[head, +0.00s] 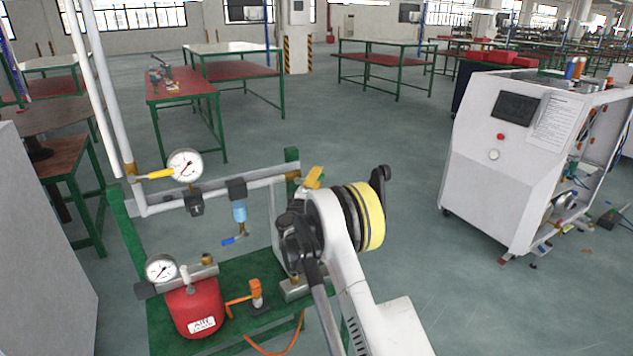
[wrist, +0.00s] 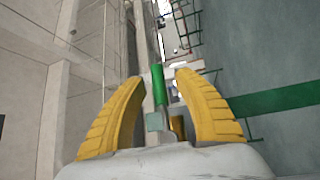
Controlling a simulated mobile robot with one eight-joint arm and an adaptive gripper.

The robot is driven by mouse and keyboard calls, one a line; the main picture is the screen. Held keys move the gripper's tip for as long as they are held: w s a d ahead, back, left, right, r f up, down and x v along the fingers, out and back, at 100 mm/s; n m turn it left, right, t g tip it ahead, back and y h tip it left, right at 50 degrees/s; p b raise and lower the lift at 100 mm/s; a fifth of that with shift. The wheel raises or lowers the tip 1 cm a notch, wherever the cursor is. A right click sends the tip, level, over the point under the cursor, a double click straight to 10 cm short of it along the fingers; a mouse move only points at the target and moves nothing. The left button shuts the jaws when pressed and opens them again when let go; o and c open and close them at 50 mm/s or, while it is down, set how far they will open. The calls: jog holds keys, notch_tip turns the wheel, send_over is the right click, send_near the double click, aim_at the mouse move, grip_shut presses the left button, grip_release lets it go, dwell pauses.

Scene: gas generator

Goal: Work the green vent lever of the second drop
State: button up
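In the wrist view a short green handle (wrist: 159,85), which looks like the green vent lever, stands near upright between the two yellow fingers of my gripper (wrist: 160,76). The fingers are apart, with a gap visible on each side of the handle. A pale grey-green block (wrist: 155,122) sits below it, nearer my palm. In the head view my arm hides the gripper fingers, and I cannot make out the green lever there.
The rig carries two gauges (head: 185,166), a blue-bowled filter (head: 239,212), a blue lever (head: 233,240), a red tank (head: 195,308) and an orange valve (head: 256,292). A white cabinet (head: 500,165) stands at right. Floor between rig and cabinet is clear.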

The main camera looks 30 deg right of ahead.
jog(key=shift+r, duration=0.1)
grip_shut()
dwell(0.4)
jog(key=a+f+m+g+y+p, duration=0.5)
jog(key=m+y, duration=0.4)
jog(key=y, duration=0.3)
jog(key=shift+a+f+p, duration=0.85)
jog(key=shift+f+p, duration=0.05)
jog(key=shift+p, duration=0.1)
jog(key=shift+s+m, duration=0.1)
jog(key=shift+m, duration=0.2)
